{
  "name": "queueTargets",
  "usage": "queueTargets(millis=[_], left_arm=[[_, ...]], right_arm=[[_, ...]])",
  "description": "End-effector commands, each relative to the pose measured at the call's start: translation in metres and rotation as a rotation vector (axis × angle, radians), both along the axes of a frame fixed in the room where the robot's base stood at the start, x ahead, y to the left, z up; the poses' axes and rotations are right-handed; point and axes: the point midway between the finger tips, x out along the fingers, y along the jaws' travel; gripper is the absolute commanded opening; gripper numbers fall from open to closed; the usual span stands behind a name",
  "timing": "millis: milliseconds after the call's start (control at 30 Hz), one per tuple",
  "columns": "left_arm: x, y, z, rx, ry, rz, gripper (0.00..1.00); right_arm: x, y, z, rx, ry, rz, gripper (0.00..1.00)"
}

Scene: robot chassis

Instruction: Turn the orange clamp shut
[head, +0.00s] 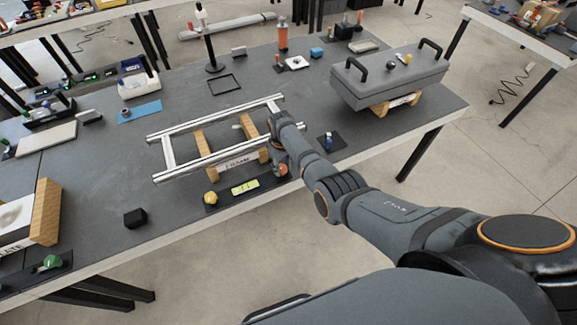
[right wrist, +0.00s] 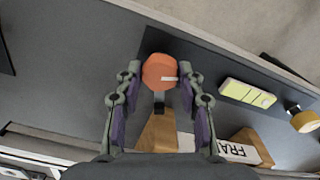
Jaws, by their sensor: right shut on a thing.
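The orange clamp (right wrist: 160,72) is a round orange knob with a pale mark on it. It sits between the two fingers of my right gripper (right wrist: 160,80), which is shut on it. In the head view the right gripper (head: 279,160) reaches down at the right end of the metal frame, and the orange clamp (head: 282,169) shows only partly beside its fingers. The metal frame (head: 190,166) lies on wooden blocks (head: 206,157) with a "FRAME" label. My left gripper is not in view.
A yellow knob (head: 210,198) and a yellow-green level (head: 245,187) sit on a dark strip along the table's front edge. A grey case (head: 388,80) with black handles stands to the right. A black cube (head: 135,217) lies at the front left, with bare table around it.

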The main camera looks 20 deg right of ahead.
Motion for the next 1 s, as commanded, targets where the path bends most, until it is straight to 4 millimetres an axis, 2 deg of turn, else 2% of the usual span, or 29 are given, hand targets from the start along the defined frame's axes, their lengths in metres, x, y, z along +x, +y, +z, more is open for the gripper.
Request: queueTargets(millis=[433, 1000], left_arm=[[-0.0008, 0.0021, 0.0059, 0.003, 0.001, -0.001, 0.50], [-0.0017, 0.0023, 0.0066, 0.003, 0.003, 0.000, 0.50]], right_arm=[[-0.0006, 0.0031, -0.0007, 0.001, 0.004, -0.264, 0.00], [-0.0006, 0.0027, -0.0012, 0.001, 0.004, -0.327, 0.00]])
